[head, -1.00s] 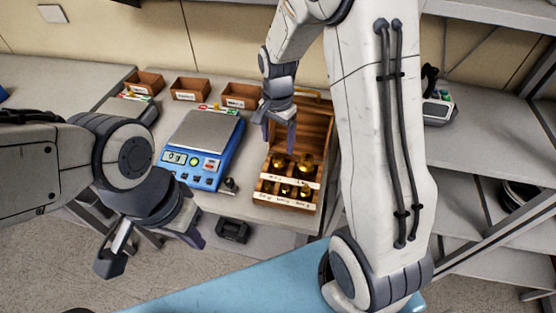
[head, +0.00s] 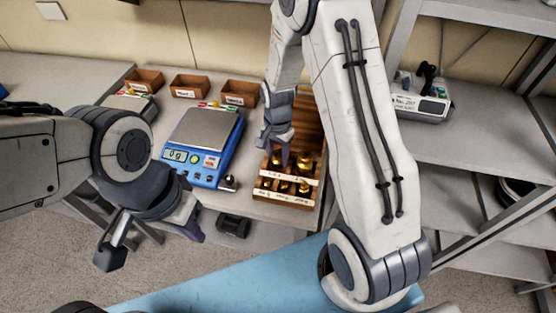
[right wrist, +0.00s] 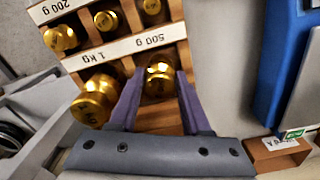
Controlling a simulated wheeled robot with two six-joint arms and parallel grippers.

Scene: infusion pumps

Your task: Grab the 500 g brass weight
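The 500 g brass weight (right wrist: 160,82) stands in its compartment beside the "500 g" label in the right wrist view. My right gripper (right wrist: 160,84) is open, with one finger on each side of this weight; I cannot tell whether either finger touches it. In the head view my right gripper (head: 276,158) is low over the left part of the wooden weight box (head: 288,201) and hides much of that compartment. My left gripper (head: 150,246) is open and empty in front of the table.
A blue scale (head: 202,135) reading 0 g stands left of the box. Several small wooden trays (head: 240,94) line the back. A device (head: 421,103) sits on the right shelf.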

